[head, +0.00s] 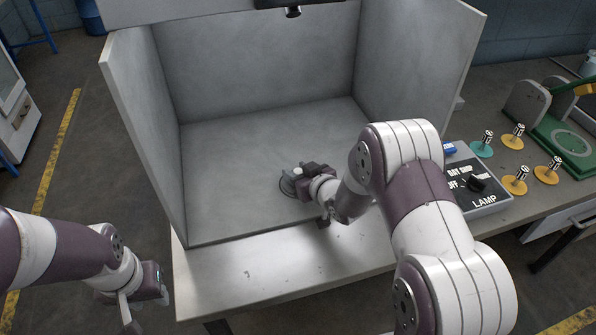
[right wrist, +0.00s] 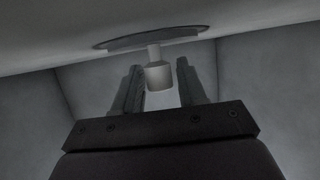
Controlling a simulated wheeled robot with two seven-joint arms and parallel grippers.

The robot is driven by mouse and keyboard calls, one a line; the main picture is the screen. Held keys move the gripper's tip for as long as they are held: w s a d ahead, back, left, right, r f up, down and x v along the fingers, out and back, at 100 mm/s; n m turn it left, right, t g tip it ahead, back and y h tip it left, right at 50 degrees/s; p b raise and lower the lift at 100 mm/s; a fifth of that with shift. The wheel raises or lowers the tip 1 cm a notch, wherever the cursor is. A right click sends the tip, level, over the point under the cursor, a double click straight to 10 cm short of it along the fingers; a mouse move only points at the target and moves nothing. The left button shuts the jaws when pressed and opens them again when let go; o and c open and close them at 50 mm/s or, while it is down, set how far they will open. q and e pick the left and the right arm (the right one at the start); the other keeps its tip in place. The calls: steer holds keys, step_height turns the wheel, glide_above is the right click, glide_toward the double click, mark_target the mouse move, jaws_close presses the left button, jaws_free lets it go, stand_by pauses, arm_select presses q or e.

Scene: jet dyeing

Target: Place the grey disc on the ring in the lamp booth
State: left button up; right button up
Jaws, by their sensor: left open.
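The grey disc (head: 287,186) is on the floor of the lamp booth (head: 215,190), partly hidden by my right gripper (head: 300,178). The right wrist view shows its pale knob (right wrist: 158,77) and the disc's edge against a dark round outline (right wrist: 110,44), probably the ring. I cannot tell how exactly the disc is centred on it. My right gripper is open in the right wrist view (right wrist: 160,82), its fingers either side of the knob with a gap on each side. My left gripper (head: 143,308) is open and empty, outside the booth at lower left.
Booth walls stand left, behind and right of my right arm. A lamp switch box (head: 480,190) is right of the booth. Several teal and orange knobbed discs (head: 513,142) and a green device (head: 567,140) stand on the table further right. The booth's left floor is clear.

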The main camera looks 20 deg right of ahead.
steer(key=shift+o, duration=0.6)
steer(key=shift+w, duration=0.1)
steer(key=shift+s+r, duration=0.2)
steer(key=shift+r, duration=0.1)
steer(key=v, duration=1.1)
steer(key=shift+s+d+r, duration=0.1)
steer(key=shift+s+d, duration=0.05)
steer(key=shift+s, duration=0.1)
steer(key=s+d+g+h, duration=0.1)
steer(key=f+m+g+h, duration=0.1)
steer(key=g+h, duration=0.1)
steer(key=shift+s+d, duration=0.35)
steer(key=shift+s, duration=0.05)
steer(key=s+g, duration=0.2)
steer(key=s+m+g+h, duration=0.1)
steer(key=shift+s+d+f, duration=0.1)
steer(key=shift+s+f, duration=0.2)
steer(key=shift+s, duration=0.1)
steer(key=s+a+g, duration=0.1)
steer(key=s+g, duration=0.1)
steer(key=s, duration=0.1)
steer(key=s+a+g, duration=0.1)
steer(key=s, duration=0.3)
steer(key=s+a+m+g, duration=0.1)
steer(key=s+g, duration=0.1)
steer(key=s, duration=0.1)
steer(key=shift+s+r+g, duration=0.2)
steer(key=shift+r+g, duration=0.1)
steer(key=shift+r, duration=0.1)
steer(key=shift+w, duration=0.1)
